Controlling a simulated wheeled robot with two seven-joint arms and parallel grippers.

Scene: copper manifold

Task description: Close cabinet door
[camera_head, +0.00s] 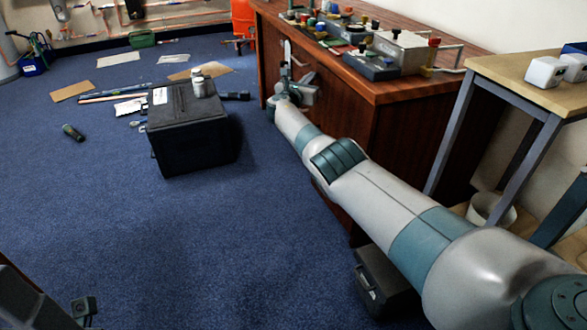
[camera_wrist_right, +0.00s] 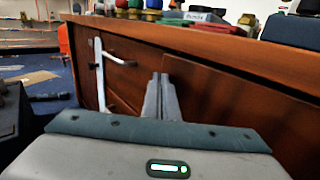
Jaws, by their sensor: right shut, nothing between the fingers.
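The brown wooden cabinet (camera_head: 343,96) stands at the upper middle of the head view, under a worktop. My right arm reaches along its front. My right gripper (camera_head: 292,82) is shut and empty, close to the front. In the right wrist view the gripper's fingers (camera_wrist_right: 160,98) are together in front of a door panel (camera_wrist_right: 230,105); contact cannot be told. A dark gap shows above that panel, but how far it stands open is unclear. Pale handles (camera_wrist_right: 119,57) show on the front further left.
A black box (camera_head: 190,135) stands on the blue carpet left of the cabinet, with small jars on top. Tools and cardboard lie behind it. A dark case (camera_head: 378,285) lies under my right arm. A metal-legged table (camera_head: 515,70) stands right. Front-left carpet is mostly clear.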

